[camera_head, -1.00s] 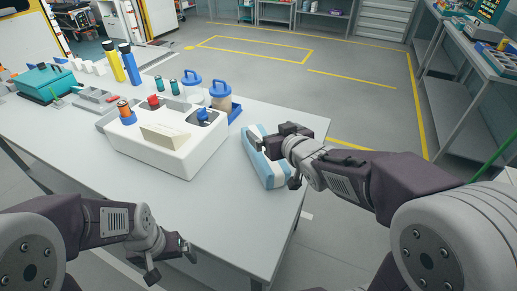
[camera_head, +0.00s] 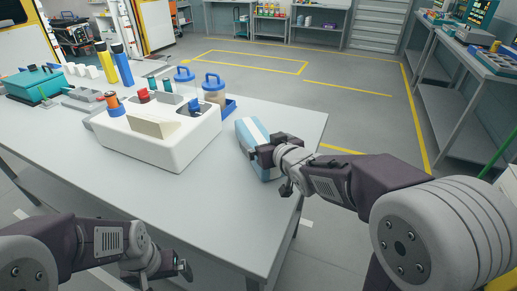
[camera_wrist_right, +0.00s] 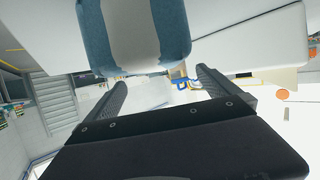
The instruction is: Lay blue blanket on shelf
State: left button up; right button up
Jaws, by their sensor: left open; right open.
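The blue blanket (camera_head: 247,133) is a folded bundle with blue and white stripes. It lies on the grey table near its right edge, right of the white box. My right gripper (camera_head: 272,170) is open at its near end and hides part of it. In the right wrist view the blanket (camera_wrist_right: 130,35) is close in front of the open fingers (camera_wrist_right: 160,82); I cannot tell whether they touch it. My left gripper (camera_head: 172,274) is open and empty, low by the table's front edge. Shelving (camera_head: 320,33) stands at the far wall; which shelf is meant is unclear.
A workbench (camera_head: 455,95) is at right. Floor between is clear.

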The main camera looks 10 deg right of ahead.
aim_at(259, 137)
jog(key=x, duration=0.4)
jog(key=b+x, duration=0.1)
jog(key=x, duration=0.1)
jog(key=shift+w+d+f, duration=0.15)
jog(key=shift+w+f, duration=0.05)
jog(key=shift+f, duration=0.2)
jog(key=shift+s+r, duration=0.1)
jog(key=shift+r, duration=0.05)
jog(key=c, duration=1.9)
